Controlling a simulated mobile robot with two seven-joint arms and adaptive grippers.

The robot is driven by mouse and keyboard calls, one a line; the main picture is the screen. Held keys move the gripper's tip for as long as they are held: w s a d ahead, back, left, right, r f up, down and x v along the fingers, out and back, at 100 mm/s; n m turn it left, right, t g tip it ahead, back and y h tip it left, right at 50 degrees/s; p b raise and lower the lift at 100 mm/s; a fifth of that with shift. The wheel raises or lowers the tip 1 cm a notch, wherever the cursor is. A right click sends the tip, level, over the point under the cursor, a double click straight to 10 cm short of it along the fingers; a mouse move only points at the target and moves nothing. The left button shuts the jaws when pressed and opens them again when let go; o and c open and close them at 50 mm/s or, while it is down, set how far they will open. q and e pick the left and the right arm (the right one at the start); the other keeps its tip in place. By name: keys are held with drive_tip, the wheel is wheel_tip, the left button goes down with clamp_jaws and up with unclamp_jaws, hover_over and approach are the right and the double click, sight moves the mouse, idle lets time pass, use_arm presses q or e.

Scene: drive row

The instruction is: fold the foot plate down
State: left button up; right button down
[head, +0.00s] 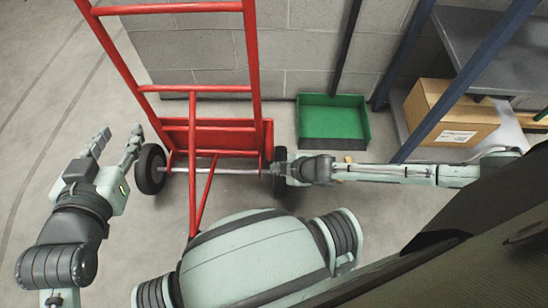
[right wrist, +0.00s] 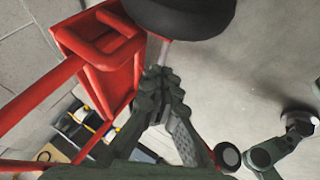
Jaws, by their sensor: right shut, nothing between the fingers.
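A red hand truck (head: 197,88) stands upright in the head view, with a black wheel (head: 150,169) at its left. Its red foot plate (head: 228,138) looks folded up against the lower frame. In the right wrist view a red panel of the truck (right wrist: 122,82) lies left of my right gripper (right wrist: 164,74). That gripper is shut and empty, close below a black wheel (right wrist: 185,14); contact cannot be told. My left gripper (head: 118,138) is open and empty, left of the left wheel.
A green tray (head: 366,125) stands on the floor against the block wall, right of the truck. A cardboard box (head: 450,112) sits on the grey shelf unit (head: 477,40) at the right.

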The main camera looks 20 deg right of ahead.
use_arm(q)
drive_tip(key=shift+t+h, duration=0.6)
drive_tip(key=shift+t, duration=0.2)
drive_tip(key=shift+w+d+r, duration=0.2)
drive_tip(key=shift+d+r, duration=0.4)
drive_tip(key=shift+r, duration=0.25)
drive_tip(key=shift+w+d+r, duration=0.2)
drive_tip(key=shift+d+r, duration=0.35)
drive_tip(key=shift+r, duration=0.3)
use_arm(e)
drive_tip(key=shift+w+d+f, duration=0.15)
drive_tip(key=shift+w, duration=0.95)
drive_tip(key=shift+w+d+f, duration=0.1)
drive_tip(key=shift+w+d, duration=0.05)
drive_tip(key=shift+w, duration=0.9)
